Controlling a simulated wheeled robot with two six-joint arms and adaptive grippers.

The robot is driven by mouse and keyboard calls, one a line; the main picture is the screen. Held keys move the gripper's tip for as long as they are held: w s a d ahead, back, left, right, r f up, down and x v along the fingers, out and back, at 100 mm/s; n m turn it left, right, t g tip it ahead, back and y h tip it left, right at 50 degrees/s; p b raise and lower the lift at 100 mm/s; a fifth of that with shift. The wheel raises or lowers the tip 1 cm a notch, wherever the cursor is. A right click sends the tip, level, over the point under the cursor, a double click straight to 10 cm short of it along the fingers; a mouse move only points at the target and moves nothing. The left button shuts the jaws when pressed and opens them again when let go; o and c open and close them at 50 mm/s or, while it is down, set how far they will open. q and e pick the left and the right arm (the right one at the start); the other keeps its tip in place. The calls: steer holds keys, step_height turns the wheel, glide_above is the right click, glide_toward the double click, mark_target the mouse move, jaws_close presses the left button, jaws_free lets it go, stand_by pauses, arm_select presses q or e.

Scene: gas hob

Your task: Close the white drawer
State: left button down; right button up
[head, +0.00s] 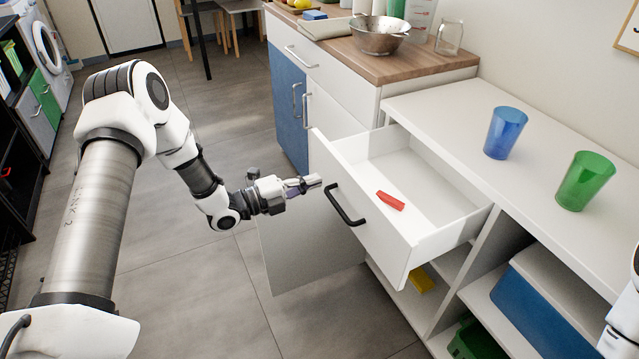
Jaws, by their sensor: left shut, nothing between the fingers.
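The white drawer (433,242) is pulled well out of the white cabinet at the middle right. Its front panel (362,222) has a black bar handle (345,204). A red object (390,201) lies inside the drawer. My left gripper (314,181) is shut and empty, its tips close in front of the upper part of the drawer front, left of and above the handle. I cannot tell whether the tips touch the panel. My right gripper is not in view; a bit of white arm shows at the right edge.
A blue cup (505,133) and a green cup (584,181) stand on the white cabinet top (450,110). A metal colander (379,36) is on the wooden counter (420,68). Below the drawer are a yellow object (421,280) and a blue-and-white box (545,305). Grey floor is clear at left.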

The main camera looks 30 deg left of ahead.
arm_select(q)
steer(key=shift+x, duration=1.2)
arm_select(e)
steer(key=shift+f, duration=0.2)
